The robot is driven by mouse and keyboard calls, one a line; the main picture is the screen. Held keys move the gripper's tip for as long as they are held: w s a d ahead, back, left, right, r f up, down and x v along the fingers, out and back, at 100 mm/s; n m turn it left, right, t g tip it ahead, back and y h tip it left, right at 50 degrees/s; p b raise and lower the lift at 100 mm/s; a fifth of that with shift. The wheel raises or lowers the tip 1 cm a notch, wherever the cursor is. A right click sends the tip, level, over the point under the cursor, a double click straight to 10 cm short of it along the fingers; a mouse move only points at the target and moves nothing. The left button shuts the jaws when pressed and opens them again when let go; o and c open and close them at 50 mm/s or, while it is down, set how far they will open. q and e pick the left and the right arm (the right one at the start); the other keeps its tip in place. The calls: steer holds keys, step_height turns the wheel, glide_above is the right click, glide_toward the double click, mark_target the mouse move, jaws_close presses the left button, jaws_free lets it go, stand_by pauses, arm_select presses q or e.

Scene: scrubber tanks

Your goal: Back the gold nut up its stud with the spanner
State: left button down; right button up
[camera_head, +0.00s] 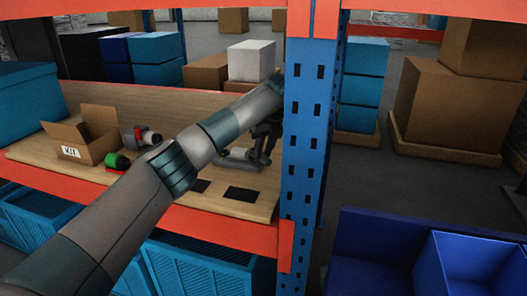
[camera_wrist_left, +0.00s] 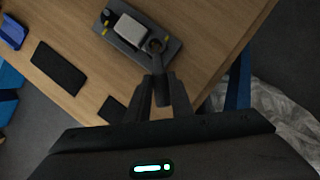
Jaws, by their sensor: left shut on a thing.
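In the left wrist view my left gripper (camera_wrist_left: 163,92) is shut on the dark handle of the spanner (camera_wrist_left: 157,58). The spanner's ring-shaped end reaches the corner of a grey plate (camera_wrist_left: 120,42) that carries a pale block and yellow marks. The ring appears to lie over or around the stud there, but I cannot tell how it is seated. The gold nut cannot be made out. In the head view my left gripper (camera_head: 268,138) is at the plate (camera_head: 238,164), partly hidden by my arm and the post. My right gripper is not in view.
A blue rack post (camera_head: 307,140) stands close to the right of my left gripper. A KIT carton (camera_head: 85,140), a green-ended item (camera_head: 118,161) and a red item (camera_head: 145,136) stand on the wooden shelf. Dark pads (camera_head: 241,194) lie near its front edge.

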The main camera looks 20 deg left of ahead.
arm_select(q)
steer(key=shift+r, duration=0.1)
steer(key=shift+r+p, duration=0.3)
steer(key=shift+r, duration=0.45)
steer(key=c, duration=2.4)
jaws_free()
jaws_close()
